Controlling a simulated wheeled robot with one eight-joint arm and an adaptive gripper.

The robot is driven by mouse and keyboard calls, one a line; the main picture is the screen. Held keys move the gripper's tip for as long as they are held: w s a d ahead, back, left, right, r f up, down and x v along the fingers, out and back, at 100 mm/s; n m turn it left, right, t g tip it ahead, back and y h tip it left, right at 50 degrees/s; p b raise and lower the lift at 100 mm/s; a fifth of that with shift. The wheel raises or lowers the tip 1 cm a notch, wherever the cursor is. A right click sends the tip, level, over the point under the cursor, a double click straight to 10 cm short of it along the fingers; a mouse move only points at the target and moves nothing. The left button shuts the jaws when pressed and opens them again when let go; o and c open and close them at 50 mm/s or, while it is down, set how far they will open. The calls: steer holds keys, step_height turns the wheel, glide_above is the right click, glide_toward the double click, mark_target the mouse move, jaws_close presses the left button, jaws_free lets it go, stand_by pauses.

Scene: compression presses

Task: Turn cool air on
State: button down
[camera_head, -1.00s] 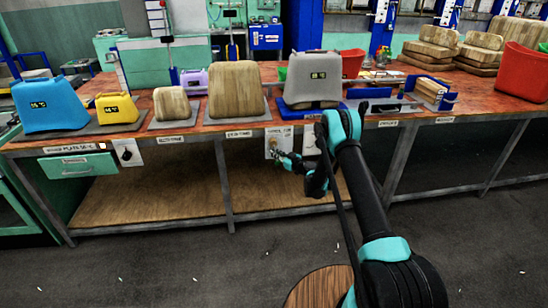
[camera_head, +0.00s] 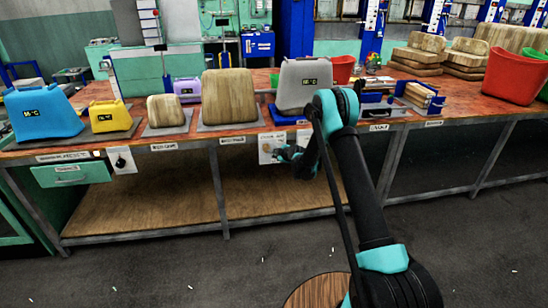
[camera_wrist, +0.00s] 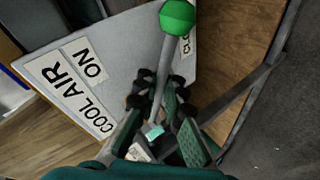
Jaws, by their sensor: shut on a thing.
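The cool air panel (camera_wrist: 125,50) is a pale plate with labels reading "COOL AIR" and "ON" in the wrist view. In the head view the panel (camera_head: 266,155) hangs on the bench front. A lever (camera_wrist: 165,62) with a green ball end (camera_wrist: 177,17) stands out in front of the plate. My gripper (camera_wrist: 160,100) is shut on the lever's stem, with the ball beyond the fingers. Another label at the plate's right side is mostly hidden behind the lever. In the head view my gripper (camera_head: 286,154) is small and beside the panel, partly hidden by my arm.
A grey machine (camera_head: 303,87) stands on the bench above the panel. The bench's metal leg (camera_head: 219,190) and lower wooden shelf (camera_head: 150,208) lie below and left. The grey floor (camera_head: 150,265) in front is mostly clear.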

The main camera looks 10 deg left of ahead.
steer(key=r+n+h, duration=0.2)
steer(key=n+h, duration=0.1)
steer(key=shift+d+r+t+h, duration=0.1)
steer(key=shift+d+t+h, duration=0.2)
steer(key=shift+t, duration=0.1)
stand_by(0.4)
steer(key=c, duration=1.9)
jaws_free()
steer(key=v, duration=1.2)
